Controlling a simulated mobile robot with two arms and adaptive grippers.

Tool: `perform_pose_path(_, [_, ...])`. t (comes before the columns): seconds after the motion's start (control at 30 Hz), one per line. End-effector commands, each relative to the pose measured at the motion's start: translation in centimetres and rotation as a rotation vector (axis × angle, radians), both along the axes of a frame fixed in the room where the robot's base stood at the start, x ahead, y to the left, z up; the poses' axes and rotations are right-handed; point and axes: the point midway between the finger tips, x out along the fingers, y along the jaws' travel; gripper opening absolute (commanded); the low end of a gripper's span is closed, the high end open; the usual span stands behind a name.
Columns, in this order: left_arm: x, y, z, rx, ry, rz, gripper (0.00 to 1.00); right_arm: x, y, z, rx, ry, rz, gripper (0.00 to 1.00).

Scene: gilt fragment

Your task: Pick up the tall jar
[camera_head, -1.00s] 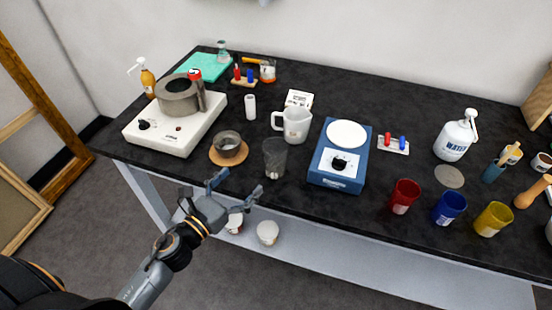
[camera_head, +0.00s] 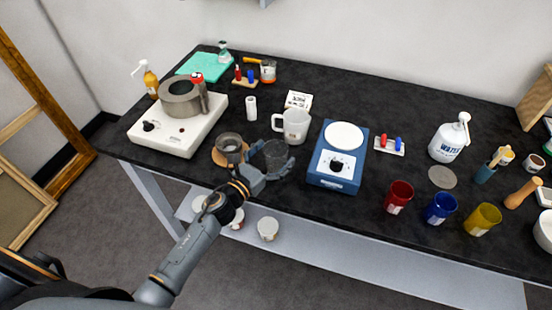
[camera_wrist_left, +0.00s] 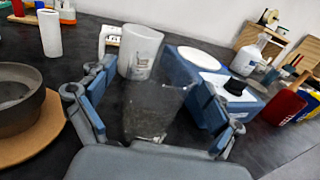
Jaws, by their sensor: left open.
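The tall jar, a clear dark-tinted glass (camera_head: 275,152), stands upright near the front edge of the black table. It also shows in the left wrist view (camera_wrist_left: 155,112), in the middle between the fingers. My left gripper (camera_head: 272,161) is open, with one finger on each side of the jar. I cannot tell whether the fingers touch it. The gripper hides the jar's lower part in the head view. My right gripper is not in view.
A white pitcher (camera_head: 293,125) stands just behind the jar. A dark bowl (camera_head: 230,145) on a round cork mat (camera_wrist_left: 32,148) is to the left. A blue stirrer-like device (camera_head: 335,172) is close on the right. Red (camera_head: 398,196), blue (camera_head: 440,208) and yellow (camera_head: 482,219) cups stand farther right.

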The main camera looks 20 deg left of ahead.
Motion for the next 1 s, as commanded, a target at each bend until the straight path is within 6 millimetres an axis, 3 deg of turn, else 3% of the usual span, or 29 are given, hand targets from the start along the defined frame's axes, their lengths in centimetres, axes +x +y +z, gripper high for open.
perform_pose_path(0.33, [0.93,-0.37,-0.05,0.001,0.000,-0.001,0.91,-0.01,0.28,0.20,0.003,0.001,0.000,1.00])
perform_pose_path(0.63, [0.91,-0.34,-0.06,0.001,0.000,-0.001,0.32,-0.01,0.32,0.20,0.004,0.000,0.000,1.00])
perform_pose_path(1.0, [0.92,-0.32,0.08,0.001,0.000,-0.001,0.31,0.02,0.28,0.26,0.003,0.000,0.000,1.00])
